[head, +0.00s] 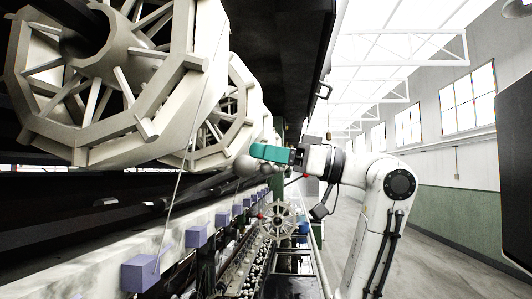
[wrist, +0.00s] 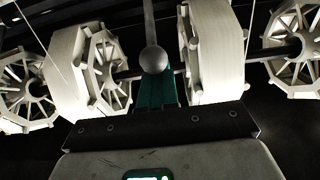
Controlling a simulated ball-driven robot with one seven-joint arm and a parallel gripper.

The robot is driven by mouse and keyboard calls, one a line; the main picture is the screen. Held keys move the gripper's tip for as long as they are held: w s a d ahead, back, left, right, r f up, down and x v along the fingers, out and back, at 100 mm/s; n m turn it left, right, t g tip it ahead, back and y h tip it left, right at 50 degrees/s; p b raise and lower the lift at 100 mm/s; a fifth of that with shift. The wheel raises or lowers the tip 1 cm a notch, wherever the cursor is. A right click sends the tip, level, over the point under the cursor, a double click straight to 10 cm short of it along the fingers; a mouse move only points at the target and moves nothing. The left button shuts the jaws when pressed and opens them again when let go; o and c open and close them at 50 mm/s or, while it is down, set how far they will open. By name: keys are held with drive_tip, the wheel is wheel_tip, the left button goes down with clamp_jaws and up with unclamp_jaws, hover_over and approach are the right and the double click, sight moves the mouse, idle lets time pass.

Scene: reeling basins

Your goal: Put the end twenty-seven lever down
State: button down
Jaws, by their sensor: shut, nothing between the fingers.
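A lever with a round grey ball knob (wrist: 153,60) and a straight rod shows in the wrist view, rod running up the picture. No number on it can be read. My gripper (wrist: 155,88) has teal fingers that are shut and empty, directly below the knob in that view. In the head view my gripper (head: 256,151) points left, and a grey ball knob (head: 245,166) is just below and left of its tips. I cannot tell whether the fingers touch the knob. The lever's lower part is hidden in the head view.
Large pale reels (head: 115,75) hang over the machine at left, and more reels (wrist: 95,70) flank the lever. A row of lilac blocks (head: 140,272) lines the white ledge. A small spoked wheel (head: 277,220) stands below my gripper. The aisle floor (head: 420,235) at right is clear.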

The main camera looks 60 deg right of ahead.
drive_tip(key=shift+f, duration=0.25)
drive_tip(key=shift+s+d+f+b, duration=0.1)
drive_tip(key=shift+s+f+b, duration=0.05)
drive_tip(key=shift+f+b, duration=0.35)
drive_tip(key=shift+s+f+b, duration=0.15)
drive_tip(key=shift+f+b, duration=0.25)
drive_tip(key=shift+f, duration=0.15)
drive_tip(key=shift+s+f+b, duration=0.1)
drive_tip(key=shift+f+b, duration=0.75)
drive_tip(key=shift+f, duration=0.05)
drive_tip(key=shift+r+p, duration=0.55)
drive_tip(key=shift+r, duration=0.3)
drive_tip(key=b+v, duration=0.4)
drive_tip(key=v, duration=1.2)
drive_tip(key=shift+s+d+f, duration=0.1)
drive_tip(key=shift+f, duration=0.1)
